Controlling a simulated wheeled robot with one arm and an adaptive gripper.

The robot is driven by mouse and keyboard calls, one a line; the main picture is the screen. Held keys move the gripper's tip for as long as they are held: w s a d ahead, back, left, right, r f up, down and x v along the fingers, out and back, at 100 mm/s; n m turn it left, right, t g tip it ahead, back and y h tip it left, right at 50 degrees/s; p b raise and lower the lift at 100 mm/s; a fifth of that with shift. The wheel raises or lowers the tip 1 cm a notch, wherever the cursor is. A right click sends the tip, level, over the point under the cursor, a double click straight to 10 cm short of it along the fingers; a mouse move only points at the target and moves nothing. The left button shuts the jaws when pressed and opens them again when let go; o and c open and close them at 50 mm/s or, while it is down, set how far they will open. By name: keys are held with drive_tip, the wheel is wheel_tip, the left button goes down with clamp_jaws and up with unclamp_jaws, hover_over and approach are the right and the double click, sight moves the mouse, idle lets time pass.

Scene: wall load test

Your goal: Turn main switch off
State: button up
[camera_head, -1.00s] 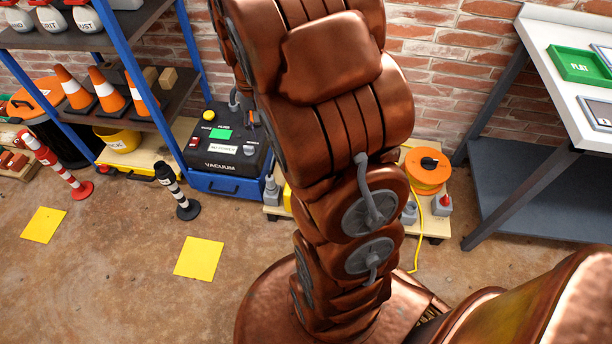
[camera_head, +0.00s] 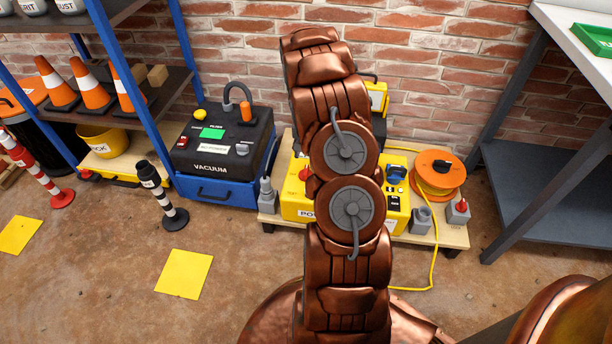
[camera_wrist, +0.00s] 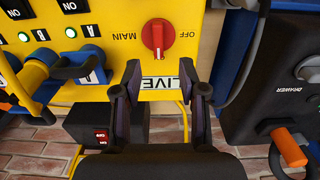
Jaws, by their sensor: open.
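The main switch (camera_wrist: 157,37) is a red round knob with a grip bar running up and down in the wrist view. It sits on a yellow panel (camera_wrist: 115,25), between the upside-down words MAIN on its left and OFF on its right. My gripper (camera_wrist: 167,84) is open, its two dark fingers below the knob in the picture, apart from it and empty. A LIVE label (camera_wrist: 160,83) shows between the fingertips. In the head view, the yellow power unit (camera_head: 290,204) stands behind my arm, which hides much of it and my gripper.
The blue and black vacuum (camera_head: 220,155) stands close left of the power unit. An orange cable reel (camera_head: 438,166) is on its right. In the wrist view, blue plugs and cables (camera_wrist: 78,68) sit left of the knob, and a black box (camera_wrist: 100,125) lies below.

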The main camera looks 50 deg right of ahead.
drive_tip(key=shift+d+f, duration=0.25)
drive_tip(key=shift+f, duration=0.55)
wheel_tip(320, 180, down, 7)
drive_tip(key=shift+f+b, duration=0.2)
drive_tip(key=shift+b, duration=0.85)
clamp_jaws()
